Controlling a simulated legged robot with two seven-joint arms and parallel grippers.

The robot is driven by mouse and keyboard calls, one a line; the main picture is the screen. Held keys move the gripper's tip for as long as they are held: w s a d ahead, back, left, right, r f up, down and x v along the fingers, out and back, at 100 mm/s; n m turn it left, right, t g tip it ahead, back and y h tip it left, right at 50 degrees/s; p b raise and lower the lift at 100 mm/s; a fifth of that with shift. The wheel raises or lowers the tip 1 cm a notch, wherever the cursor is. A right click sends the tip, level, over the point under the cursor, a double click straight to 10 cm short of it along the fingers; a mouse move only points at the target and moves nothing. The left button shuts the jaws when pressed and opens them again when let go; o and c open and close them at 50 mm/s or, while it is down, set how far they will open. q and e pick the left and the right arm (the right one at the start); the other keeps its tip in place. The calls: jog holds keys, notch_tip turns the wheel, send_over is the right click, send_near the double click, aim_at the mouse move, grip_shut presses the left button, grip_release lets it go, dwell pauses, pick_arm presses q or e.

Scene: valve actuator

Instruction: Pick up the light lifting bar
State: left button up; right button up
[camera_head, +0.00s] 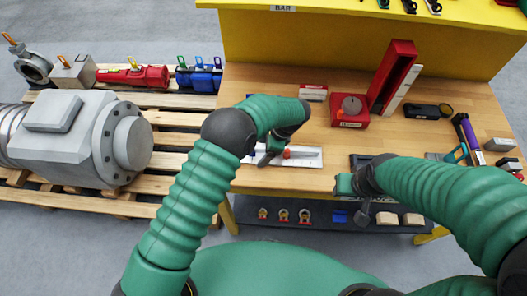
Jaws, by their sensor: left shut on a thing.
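A pale, flat metal bar (306,158) with a small orange-red part lies along the front of the wooden bench top; I take it to be the light lifting bar. My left gripper (268,156) reaches down over its left half and is shut on it. The fingers and the exact grip are small and partly hidden by my wrist. The bar seems to be at or just above the bench top. My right gripper (346,184) is at the bench's front edge, to the right of the bar; its fingers are too unclear to tell their state.
On the bench (255,84) stand a red block with a grey knob (350,110), a tall red channel (392,78) and a black device (425,111). A lower shelf (330,230) holds shackles and blocks. A large grey motor (75,138) lies on pallets to the left.

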pick_arm(q)
jog(key=shift+r, duration=0.1)
jog(key=shift+c, duration=0.3)
notch_tip(320, 180, up, 9)
send_over(263, 154)
jog(key=f, duration=0.6)
jog(key=shift+w+d+f, duration=0.1)
jog(key=shift+w+f, duration=0.05)
jog(key=shift+w, duration=0.05)
jog(key=shift+f, duration=1.1)
jog(key=shift+f, duration=0.3)
jog(key=shift+s+f, duration=0.15)
jog(key=shift+r, duration=0.3)
dwell(1.3)
jog(key=o, duration=2.1)
